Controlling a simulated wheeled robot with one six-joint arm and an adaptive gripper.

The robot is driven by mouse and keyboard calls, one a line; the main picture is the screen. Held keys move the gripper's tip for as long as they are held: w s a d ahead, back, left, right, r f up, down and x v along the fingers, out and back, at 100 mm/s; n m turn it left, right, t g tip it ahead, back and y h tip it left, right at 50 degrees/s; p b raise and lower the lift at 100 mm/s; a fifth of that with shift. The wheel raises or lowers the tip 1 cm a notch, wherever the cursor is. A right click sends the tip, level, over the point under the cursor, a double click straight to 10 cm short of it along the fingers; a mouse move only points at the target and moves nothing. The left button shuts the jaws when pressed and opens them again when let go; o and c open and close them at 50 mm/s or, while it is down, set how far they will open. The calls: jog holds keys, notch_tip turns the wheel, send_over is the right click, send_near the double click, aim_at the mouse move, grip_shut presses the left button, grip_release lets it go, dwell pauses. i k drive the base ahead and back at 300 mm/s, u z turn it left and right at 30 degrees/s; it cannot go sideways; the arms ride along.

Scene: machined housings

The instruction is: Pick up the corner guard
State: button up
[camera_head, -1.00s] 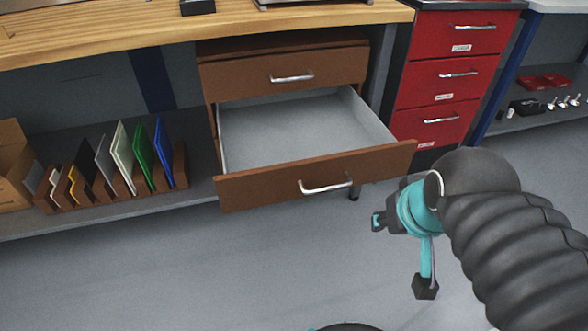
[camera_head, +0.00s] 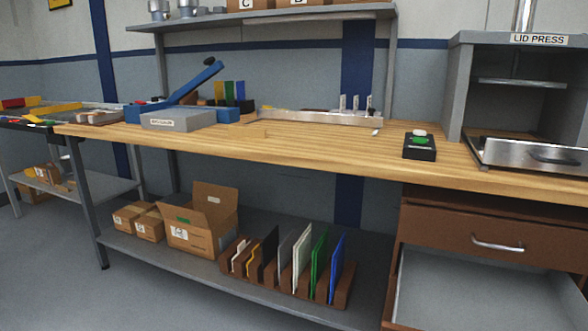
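I cannot make out a corner guard for certain in the head view. Small coloured pieces (camera_head: 40,108) in yellow and red lie on the table at the far left, too small to identify. An open cardboard box (camera_head: 203,225) on the lower shelf has contents I cannot tell. The open drawer (camera_head: 470,290) at the lower right looks empty in its visible part. My gripper is not in view.
The wooden workbench (camera_head: 300,150) carries a blue lever tool (camera_head: 190,85), a grey block (camera_head: 178,120), a metal rail (camera_head: 315,118) and a black box with a green button (camera_head: 420,146). A lid press (camera_head: 455,85) stands right. Below is a rack of upright sheets (camera_head: 340,285).

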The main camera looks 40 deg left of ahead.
aim_at(234, 131)
jog(key=u, duration=1.35)
jog(key=k, duration=1.1)
jog(key=u, duration=0.75)
jog(key=i, duration=0.85)
jog(key=u, duration=1.1)
jog(key=i, duration=1.55)
jog(key=z, duration=0.55)
jog(key=i, duration=1.25)
jog(key=z, duration=0.9)
